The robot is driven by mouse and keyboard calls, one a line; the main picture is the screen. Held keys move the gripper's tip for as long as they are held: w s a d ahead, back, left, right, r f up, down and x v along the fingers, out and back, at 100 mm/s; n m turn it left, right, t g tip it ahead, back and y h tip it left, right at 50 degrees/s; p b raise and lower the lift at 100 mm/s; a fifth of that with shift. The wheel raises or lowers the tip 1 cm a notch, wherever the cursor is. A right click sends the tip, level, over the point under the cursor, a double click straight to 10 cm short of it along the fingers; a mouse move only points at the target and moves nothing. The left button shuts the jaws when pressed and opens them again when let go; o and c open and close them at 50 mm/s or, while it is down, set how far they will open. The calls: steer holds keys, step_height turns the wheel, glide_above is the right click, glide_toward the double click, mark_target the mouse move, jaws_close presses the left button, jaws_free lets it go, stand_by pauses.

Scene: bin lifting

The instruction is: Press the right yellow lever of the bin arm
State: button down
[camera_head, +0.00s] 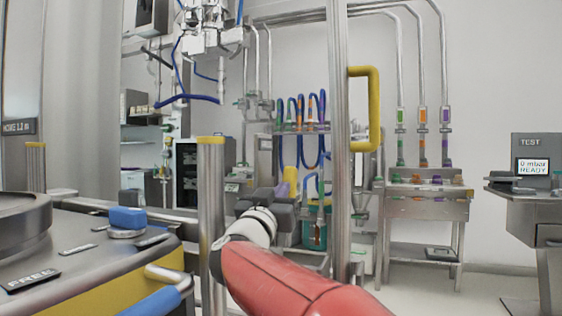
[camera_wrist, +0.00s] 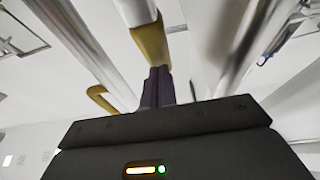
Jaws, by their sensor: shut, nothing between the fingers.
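My gripper (camera_wrist: 158,72) is shut and empty, its dark fingers pointing up in the wrist view. Their tips are at the lower end of a yellow lever (camera_wrist: 150,43) on a pale bar. They appear to touch it or nearly so; I cannot tell which. In the head view my gripper (camera_head: 291,188) reaches forward past the steel post, and a small yellow piece (camera_head: 290,174), probably the same lever, shows just above its tips. The gripper body hides what lies behind it. I cannot tell whether the lever is pressed down.
A steel column (camera_head: 340,150) with a yellow handle (camera_head: 374,110) stands right of my arm. A yellow-capped post (camera_head: 211,185) stands close on its left. A grey-and-yellow machine (camera_head: 105,275) fills the lower left. Open floor shows at the lower right.

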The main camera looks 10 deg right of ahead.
step_height(320, 180, up, 20)
steer(key=p, duration=0.5)
steer(key=shift+f, duration=0.2)
